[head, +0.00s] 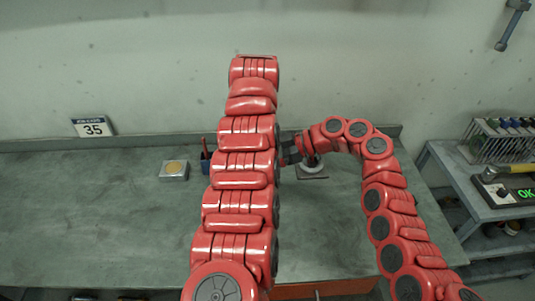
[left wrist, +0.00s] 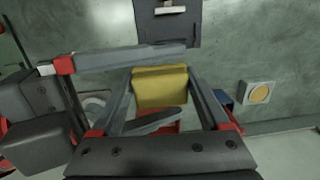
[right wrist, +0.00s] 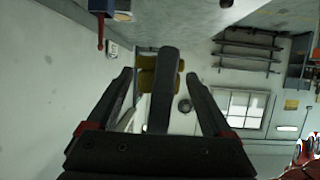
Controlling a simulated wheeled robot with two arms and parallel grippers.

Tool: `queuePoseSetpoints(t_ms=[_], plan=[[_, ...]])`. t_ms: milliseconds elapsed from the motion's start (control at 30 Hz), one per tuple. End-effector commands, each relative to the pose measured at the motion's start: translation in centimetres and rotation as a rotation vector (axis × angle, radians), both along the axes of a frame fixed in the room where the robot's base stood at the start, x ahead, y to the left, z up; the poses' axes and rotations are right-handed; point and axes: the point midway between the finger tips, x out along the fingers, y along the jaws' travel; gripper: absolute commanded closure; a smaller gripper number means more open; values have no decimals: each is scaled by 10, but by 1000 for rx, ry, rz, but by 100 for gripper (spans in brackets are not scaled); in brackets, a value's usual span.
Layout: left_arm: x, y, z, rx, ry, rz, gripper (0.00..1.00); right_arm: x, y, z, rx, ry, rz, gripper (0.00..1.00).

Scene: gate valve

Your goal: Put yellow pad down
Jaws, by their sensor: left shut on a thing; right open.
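The yellow pad (left wrist: 160,86) sits between the two fingers of my left gripper (left wrist: 165,95) in the left wrist view, and the gripper is shut on it. In the head view my left gripper and the pad are hidden behind my own arm. My right gripper (right wrist: 160,85) is open. In the left wrist view its fingers lie on either side of the pad, above and below it in the picture. In the right wrist view the pad (right wrist: 147,78) shows partly behind a dark finger of my left gripper; whether my right gripper touches it, I cannot tell.
A grey workbench (head: 100,215) has free room at left. A dark plate (left wrist: 185,28) shows in the left wrist view. A side shelf (head: 470,175) stands at right.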

Motion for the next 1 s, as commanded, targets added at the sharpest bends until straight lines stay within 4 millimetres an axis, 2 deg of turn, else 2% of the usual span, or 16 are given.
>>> queuePoseSetpoints(t_ms=[333,767,800,900,1000], plan=[[0,0,0,0,0,0,100,0,3,-1,0,-1,-1,17],[0,0,0,0,0,1,100,0,3,-1,0,-1,-1,94],[0,0,0,0,0,1,20,0,3,-1,0,-1,-1,99],[0,0,0,0,0,1,2,0,3,-1,0,-1,-1,99],[0,0,0,0,0,0,0,0,3,-1,0,-1,-1,100]])
